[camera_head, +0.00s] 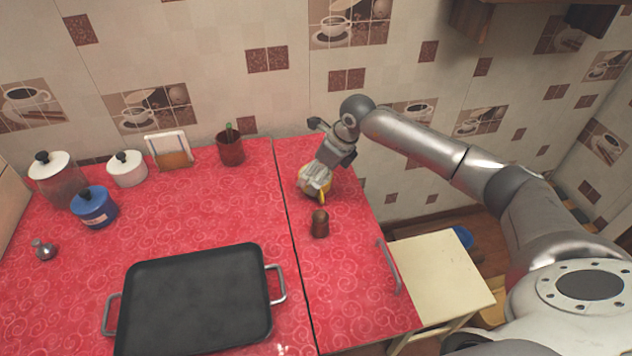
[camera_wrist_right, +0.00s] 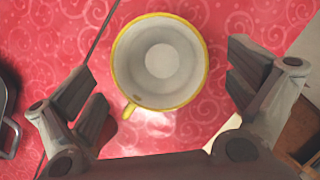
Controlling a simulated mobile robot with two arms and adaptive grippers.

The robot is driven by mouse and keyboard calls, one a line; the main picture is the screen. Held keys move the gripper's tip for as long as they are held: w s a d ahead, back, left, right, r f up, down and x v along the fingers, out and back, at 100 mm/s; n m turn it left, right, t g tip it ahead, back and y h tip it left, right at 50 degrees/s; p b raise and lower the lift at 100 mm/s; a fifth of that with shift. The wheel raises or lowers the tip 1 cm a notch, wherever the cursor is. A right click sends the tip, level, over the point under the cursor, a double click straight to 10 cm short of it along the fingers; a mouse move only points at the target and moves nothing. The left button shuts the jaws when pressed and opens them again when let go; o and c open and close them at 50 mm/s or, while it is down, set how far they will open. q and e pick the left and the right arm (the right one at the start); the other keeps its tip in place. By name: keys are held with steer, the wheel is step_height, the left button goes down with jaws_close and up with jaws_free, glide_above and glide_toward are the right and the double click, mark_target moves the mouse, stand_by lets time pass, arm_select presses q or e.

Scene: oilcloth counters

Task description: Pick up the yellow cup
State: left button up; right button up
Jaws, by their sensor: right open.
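The yellow cup (camera_wrist_right: 160,62) stands upright on the red patterned counter, seen from above in the right wrist view. Its rim is yellow, its inside is pale and looks empty, and its handle (camera_wrist_right: 129,111) points to the lower left. In the head view the cup (camera_head: 322,196) is partly hidden by my right gripper (camera_head: 318,184), which is above it at the back of the right counter section. In the wrist view my right gripper (camera_wrist_right: 165,95) is open, with one finger on each side of the cup and gaps between. My left gripper is not in view.
A brown shaker (camera_head: 320,224) stands just in front of the cup. A black tray (camera_head: 195,300) with metal handles lies on the left counter section. A dark red pot (camera_head: 230,149), a blue canister (camera_head: 94,207) and white-lidded jars stand further left. A pale stool (camera_head: 440,275) is right of the counter.

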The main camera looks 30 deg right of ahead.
steer(key=shift+x, duration=1.3)
steer(key=c, duration=1.1)
steer(key=shift+c, duration=0.3)
steer(key=shift+r, duration=0.2)
